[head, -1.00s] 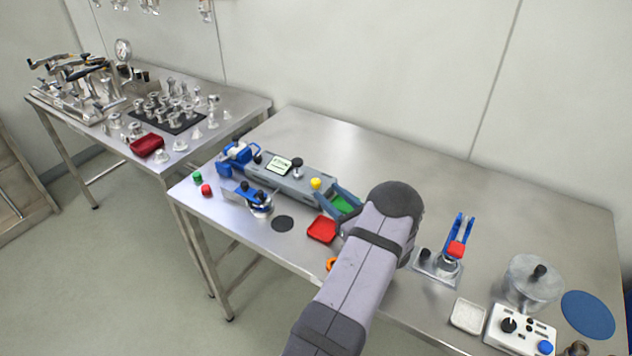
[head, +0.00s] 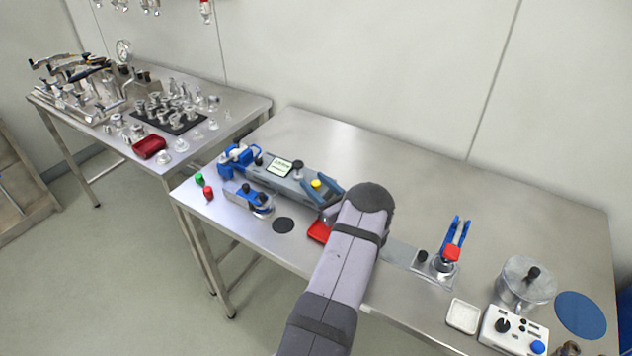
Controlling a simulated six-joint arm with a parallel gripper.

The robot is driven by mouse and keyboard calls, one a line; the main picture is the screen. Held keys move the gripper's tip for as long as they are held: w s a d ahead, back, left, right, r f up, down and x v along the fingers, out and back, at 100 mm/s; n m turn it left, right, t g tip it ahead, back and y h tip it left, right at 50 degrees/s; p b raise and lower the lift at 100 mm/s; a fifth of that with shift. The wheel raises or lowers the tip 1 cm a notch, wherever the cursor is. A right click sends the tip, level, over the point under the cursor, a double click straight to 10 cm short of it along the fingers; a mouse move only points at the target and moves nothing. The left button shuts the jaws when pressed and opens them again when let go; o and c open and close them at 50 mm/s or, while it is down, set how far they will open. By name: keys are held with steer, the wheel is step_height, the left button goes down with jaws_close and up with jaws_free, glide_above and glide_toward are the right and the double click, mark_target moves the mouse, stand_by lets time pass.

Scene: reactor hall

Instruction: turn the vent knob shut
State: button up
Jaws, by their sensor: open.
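A small yellow knob (head: 316,183) sits at the right end of the long grey unit (head: 272,182) on the near table; it is probably the vent knob, though no label can be read. My gripper (head: 319,189) shows just beyond the end of my arm. Its two blue-grey fingers are open, one on each side of the yellow knob. I cannot tell whether they touch it. My arm's dark rounded joint hides the gripper's body and the green-floored blue tray at the unit's right end.
A black knob (head: 297,165) and a small display (head: 279,165) are on the unit. A toggle clamp (head: 447,259), steel pot (head: 526,284) and white control box (head: 513,331) stand right. The table's back is clear.

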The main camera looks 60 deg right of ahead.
jaws_close()
steer(key=shift+d+f+n+y+b, duration=0.1)
steer(key=shift+f+n+y+b, duration=0.3)
steer(key=shift+b, duration=0.6)
steer(key=shift+r+t+y+b, duration=0.25)
steer(key=shift+t+y+b, duration=0.2)
steer(key=shift+b, duration=0.35)
steer(key=shift+r+n+y, duration=0.15)
steer(key=shift+n+y, duration=0.2)
steer(key=shift+n, duration=0.05)
jaws_free()
